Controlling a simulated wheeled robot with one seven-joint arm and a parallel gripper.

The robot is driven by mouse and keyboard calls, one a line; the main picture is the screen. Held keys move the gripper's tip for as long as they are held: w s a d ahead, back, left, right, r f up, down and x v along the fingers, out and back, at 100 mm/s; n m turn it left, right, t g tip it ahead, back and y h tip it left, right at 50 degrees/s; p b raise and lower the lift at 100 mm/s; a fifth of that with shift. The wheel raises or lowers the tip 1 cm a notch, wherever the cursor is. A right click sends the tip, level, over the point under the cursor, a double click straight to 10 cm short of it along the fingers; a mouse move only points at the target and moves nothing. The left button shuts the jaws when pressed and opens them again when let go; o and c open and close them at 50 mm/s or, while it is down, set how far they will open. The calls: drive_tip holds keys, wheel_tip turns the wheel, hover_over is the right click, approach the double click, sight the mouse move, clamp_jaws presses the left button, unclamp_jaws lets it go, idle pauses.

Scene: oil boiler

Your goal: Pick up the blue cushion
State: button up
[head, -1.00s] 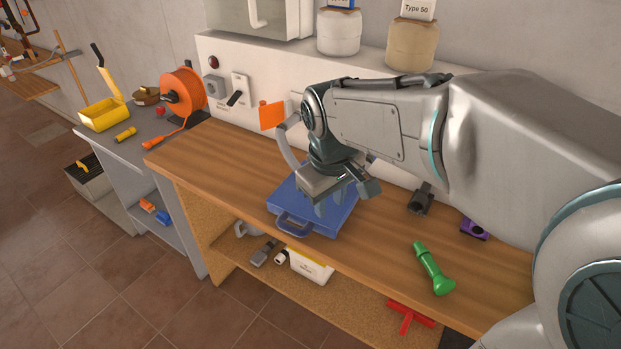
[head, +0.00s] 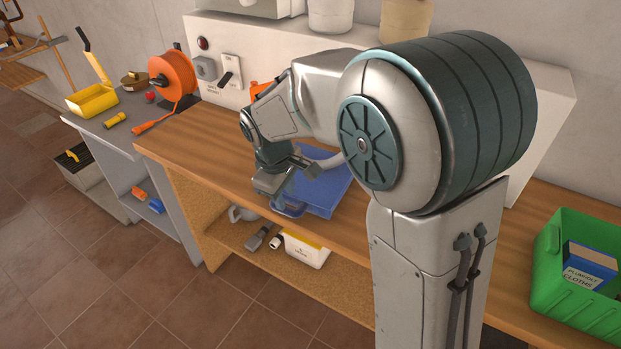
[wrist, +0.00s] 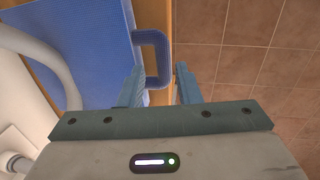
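The blue cushion (head: 325,185), a flat blue pad with a loop handle, lies on the wooden bench (head: 205,140). Its handle (head: 288,208) points to the bench's front edge. My gripper (wrist: 160,76) is over this handle end. In the wrist view, the cushion (wrist: 75,40) fills the upper left, and the handle (wrist: 153,47) reaches down between the two spread fingers. The gripper is open. I cannot tell whether a finger touches the handle. In the head view, my arm hides part of the cushion.
A green crate (head: 575,290) with a blue box of cloths stands on the bench at right. A white container (head: 305,250) sits on the shelf below. An orange cable reel (head: 172,78) and a yellow tray (head: 92,101) are on the grey table at left.

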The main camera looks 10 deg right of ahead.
sight(287, 209)
drive_tip(key=f, duration=0.5)
drive_tip(key=shift+w+d+f, duration=0.1)
drive_tip(key=shift+w+d, duration=0.1)
drive_tip(key=shift+w, duration=0.05)
clamp_jaws()
